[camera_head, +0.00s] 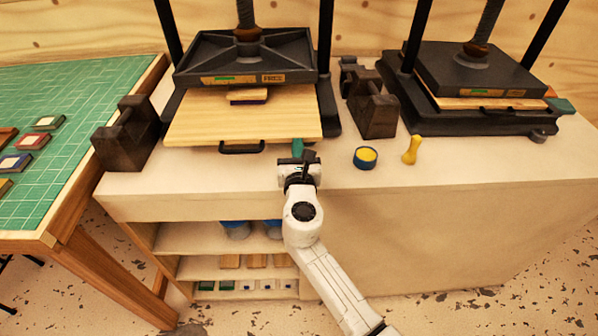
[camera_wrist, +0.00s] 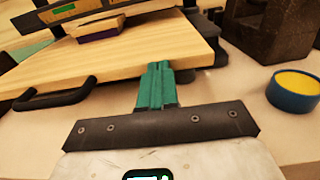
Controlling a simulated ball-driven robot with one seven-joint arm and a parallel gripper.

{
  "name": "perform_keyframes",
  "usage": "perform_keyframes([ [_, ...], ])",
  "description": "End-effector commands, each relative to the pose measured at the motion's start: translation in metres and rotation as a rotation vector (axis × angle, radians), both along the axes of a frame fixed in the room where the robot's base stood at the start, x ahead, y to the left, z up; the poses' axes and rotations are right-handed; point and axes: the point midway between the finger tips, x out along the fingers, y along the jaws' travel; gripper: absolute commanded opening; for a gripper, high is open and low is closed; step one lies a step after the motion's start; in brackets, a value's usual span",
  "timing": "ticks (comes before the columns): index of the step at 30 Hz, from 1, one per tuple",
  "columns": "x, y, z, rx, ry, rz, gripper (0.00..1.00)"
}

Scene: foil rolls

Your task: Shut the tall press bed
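The left press (camera_head: 245,60) has its pale wooden bed (camera_head: 240,120) sticking out toward me past the black frame. A small block (camera_head: 248,96) with a dark purple base lies on the bed near the platen; it also shows in the wrist view (camera_wrist: 98,28). A black handle (camera_head: 242,149) is on the bed's front edge, and it is at the left of the wrist view (camera_wrist: 55,97). My gripper (camera_head: 298,147) is at the bed's front right corner, right of the handle. Its green fingers (camera_wrist: 156,85) are together and hold nothing visible. Whether they touch the bed, I cannot tell.
The right press (camera_head: 475,75) has its bed mostly under the platen. A blue tin with yellow contents (camera_head: 366,157) and a yellow tool (camera_head: 412,149) stand right of my gripper. Dark blocks (camera_head: 128,134) flank the left press. A green-topped table (camera_head: 60,120) is at left.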

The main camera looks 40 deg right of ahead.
Motion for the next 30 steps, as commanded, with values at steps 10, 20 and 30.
perform_keyframes([
  [10,0.058,-0.043,-0.002,0.001,-0.002,-0.002,0.00],
  [20,0.077,-0.056,-0.001,0.000,0.000,0.000,0.00],
  [30,0.078,-0.057,-0.001,0.001,0.001,0.000,0.00],
])
